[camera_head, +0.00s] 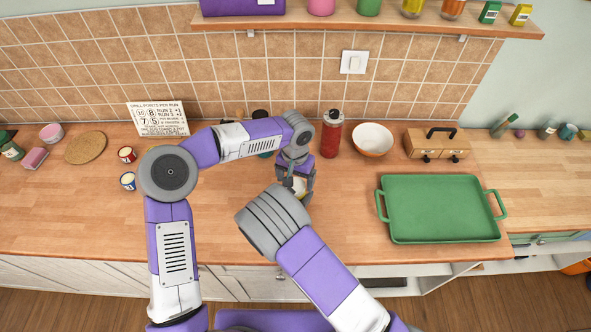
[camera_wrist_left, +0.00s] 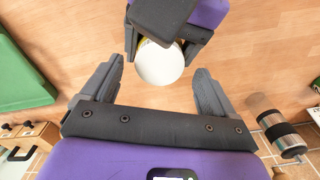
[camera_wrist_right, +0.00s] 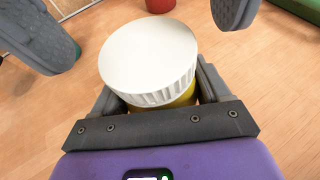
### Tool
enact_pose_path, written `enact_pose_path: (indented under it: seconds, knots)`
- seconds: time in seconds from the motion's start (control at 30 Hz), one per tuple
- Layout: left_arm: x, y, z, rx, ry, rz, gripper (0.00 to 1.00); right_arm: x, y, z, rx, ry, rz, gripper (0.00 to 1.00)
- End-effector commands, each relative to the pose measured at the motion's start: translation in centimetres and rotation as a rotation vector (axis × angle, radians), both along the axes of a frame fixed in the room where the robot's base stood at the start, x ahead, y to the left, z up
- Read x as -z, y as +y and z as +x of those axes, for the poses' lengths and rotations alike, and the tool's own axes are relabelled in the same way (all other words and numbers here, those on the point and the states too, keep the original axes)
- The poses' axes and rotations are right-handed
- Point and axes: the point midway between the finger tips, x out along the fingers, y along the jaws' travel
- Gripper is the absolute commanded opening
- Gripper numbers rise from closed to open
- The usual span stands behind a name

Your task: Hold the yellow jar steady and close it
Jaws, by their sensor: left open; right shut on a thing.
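The yellow jar (camera_wrist_right: 168,97) stands upright on the counter, and its ribbed white lid (camera_wrist_right: 150,55) sits on top; how tightly it is closed cannot be told. My right gripper (camera_wrist_right: 158,84) is shut around the jar's body below the lid. My left gripper (camera_head: 299,186) is open above the jar. In the left wrist view, the lid (camera_wrist_left: 160,66) lies between the open left fingers, with a gap on each side. In the head view the jar (camera_head: 299,184) is small and partly covered by the left gripper; my right arm hides the right gripper.
A red bottle (camera_head: 331,135) and a white-and-orange bowl (camera_head: 372,139) stand behind the jar. A green tray (camera_head: 440,236) lies to the right, with a wooden box (camera_head: 437,146) behind it. Small tins (camera_head: 127,155) are at the left. The left counter is mostly clear.

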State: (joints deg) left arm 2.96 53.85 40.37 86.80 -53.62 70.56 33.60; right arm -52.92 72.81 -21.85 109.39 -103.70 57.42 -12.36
Motion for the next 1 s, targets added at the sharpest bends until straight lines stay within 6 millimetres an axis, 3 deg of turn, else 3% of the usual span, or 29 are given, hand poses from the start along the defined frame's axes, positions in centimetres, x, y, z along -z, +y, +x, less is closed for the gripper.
enact_pose_path:
  seconds: [0.2,0.5,0.87,1.0]
  knots:
    - [1.7,0.0,0.0,0.000,0.000,-0.001,0.88,0.0,0.0,0.0,0.000,-0.001,0.000,0.00]
    - [1.8,0.0,0.0,0.001,-0.001,-0.001,0.88,0.0,0.0,0.0,0.000,0.000,0.000,0.00]
    - [1.8,0.0,0.0,0.000,-0.001,0.000,0.33,0.0,0.0,0.0,0.000,-0.001,0.000,0.00]
    - [1.8,0.0,0.0,0.028,-0.001,0.000,0.30,0.0,0.0,0.0,0.000,-0.001,0.000,0.00]
